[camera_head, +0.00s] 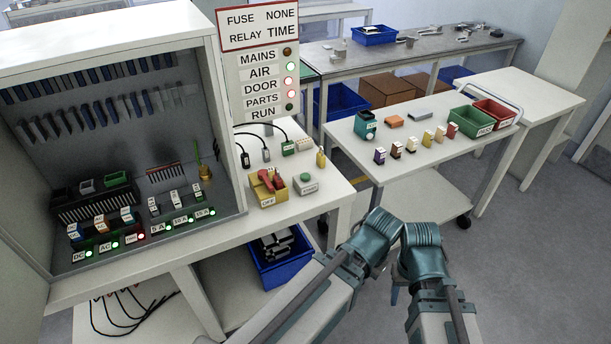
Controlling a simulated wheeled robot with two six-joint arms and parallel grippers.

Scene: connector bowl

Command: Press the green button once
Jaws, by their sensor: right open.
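The green button (306,178) sits on top of a small pale box with a label on its front. The box stands on the white bench, right of a yellow box (267,190) with a red lever. My right gripper (420,238) is at the lower middle, in front of the bench and to the right of the button, well apart from it. It is open, though its fingertips are hard to make out. My left arm's end (374,238) is just left of it, also apart from the button; its fingers cannot be made out.
A white cabinet (120,40) with switches and lit lamps stands at the left. A sign panel (262,75) rises behind the button. A white cart (400,172) with connectors, a green bin (472,122) and a red bin (494,113) stands right. Open floor lies at lower right.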

